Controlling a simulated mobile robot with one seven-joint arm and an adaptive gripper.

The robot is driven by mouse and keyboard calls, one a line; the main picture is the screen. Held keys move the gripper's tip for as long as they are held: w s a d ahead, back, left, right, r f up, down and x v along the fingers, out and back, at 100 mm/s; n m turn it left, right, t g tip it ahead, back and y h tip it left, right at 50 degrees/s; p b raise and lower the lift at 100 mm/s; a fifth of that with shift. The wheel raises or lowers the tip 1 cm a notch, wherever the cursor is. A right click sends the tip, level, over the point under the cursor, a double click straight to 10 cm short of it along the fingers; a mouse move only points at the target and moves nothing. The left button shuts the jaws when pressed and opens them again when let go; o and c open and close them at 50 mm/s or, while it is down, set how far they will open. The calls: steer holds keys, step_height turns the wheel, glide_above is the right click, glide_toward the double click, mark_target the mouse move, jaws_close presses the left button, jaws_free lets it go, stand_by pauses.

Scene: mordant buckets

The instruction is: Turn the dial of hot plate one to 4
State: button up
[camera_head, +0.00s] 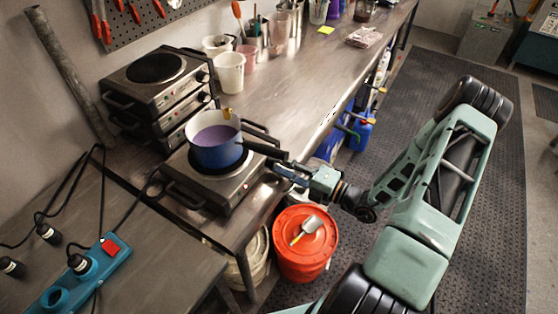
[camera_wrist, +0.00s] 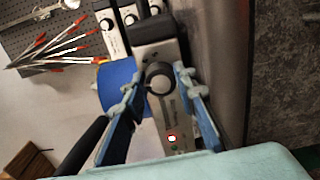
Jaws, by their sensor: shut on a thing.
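A hot plate (camera_head: 222,199) with a steel body stands on the bench's near end, and a blue pot (camera_head: 217,155) of purple liquid sits on it. My gripper (camera_head: 279,167) is at this front panel, below the pot's black handle. In the wrist view my gripper (camera_wrist: 160,76) has its two blue fingers on either side of the dial, shut on it. A red light is lit on the panel. The dial's numbers and pointer are too small to read.
Stacked hot plates (camera_head: 156,85) stand behind at the left. The pot handle (camera_head: 265,151) sticks out over the front edge close to my gripper. A red bucket (camera_head: 305,246) with a scoop on its lid stands on the floor below. Cups (camera_head: 230,75) line the bench.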

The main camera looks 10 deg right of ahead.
steer(key=m+p, duration=0.1)
steer(key=m, duration=0.3)
steer(key=shift+m, duration=0.3)
steer(key=shift+f+m+p, duration=0.1)
steer(key=shift+m+p, duration=0.55)
steer(key=shift+m, duration=1.35)
steer(key=o, duration=1.2)
steer(key=shift+c, duration=0.2)
steer(key=shift+s, duration=0.1)
steer(key=v, duration=1.2)
